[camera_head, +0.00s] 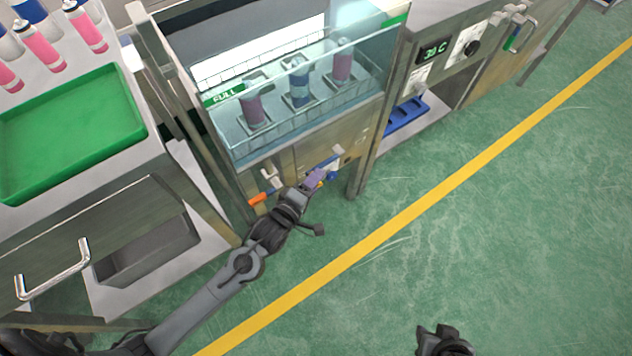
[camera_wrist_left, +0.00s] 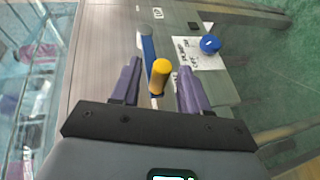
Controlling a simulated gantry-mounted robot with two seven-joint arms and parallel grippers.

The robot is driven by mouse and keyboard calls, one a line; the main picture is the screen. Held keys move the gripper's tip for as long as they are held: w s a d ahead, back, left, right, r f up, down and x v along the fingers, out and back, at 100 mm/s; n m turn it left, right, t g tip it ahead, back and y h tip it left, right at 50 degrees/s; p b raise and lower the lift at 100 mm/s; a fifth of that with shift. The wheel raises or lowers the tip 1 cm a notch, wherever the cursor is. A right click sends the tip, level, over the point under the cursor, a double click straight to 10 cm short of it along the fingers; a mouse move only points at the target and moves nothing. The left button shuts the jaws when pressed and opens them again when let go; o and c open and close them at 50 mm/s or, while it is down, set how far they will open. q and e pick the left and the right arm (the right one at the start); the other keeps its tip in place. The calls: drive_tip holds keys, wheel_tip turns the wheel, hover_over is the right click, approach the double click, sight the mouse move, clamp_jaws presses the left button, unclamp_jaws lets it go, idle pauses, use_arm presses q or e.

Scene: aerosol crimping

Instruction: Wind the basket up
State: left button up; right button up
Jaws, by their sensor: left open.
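The wire basket (camera_head: 305,118) holds upright cans, pink and blue, inside the clear-walled tank (camera_head: 375,80). On the tank's front panel is a crank with a blue arm (camera_wrist_left: 148,48) and a yellow knob (camera_wrist_left: 160,72). In the head view the blue crank arm (camera_head: 327,162) shows just beyond my left gripper (camera_head: 315,180). My left gripper (camera_wrist_left: 158,88) is open, its purple fingers on either side of the yellow knob, with gaps visible. A dark part of my right arm (camera_head: 442,341) shows at the bottom edge; its jaws cannot be made out.
A blue round knob (camera_wrist_left: 210,44) and a paper label (camera_wrist_left: 188,54) are beside the crank. An orange handle (camera_head: 258,201) sticks out left of my gripper. A green tray (camera_head: 130,125) lies on the left bench. The green floor in front is clear.

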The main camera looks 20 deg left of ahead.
use_arm(q)
drive_tip(key=shift+w+d+f, duration=0.1)
drive_tip(key=shift+w+f, duration=0.05)
drive_tip(key=shift+w, duration=0.45)
clamp_jaws()
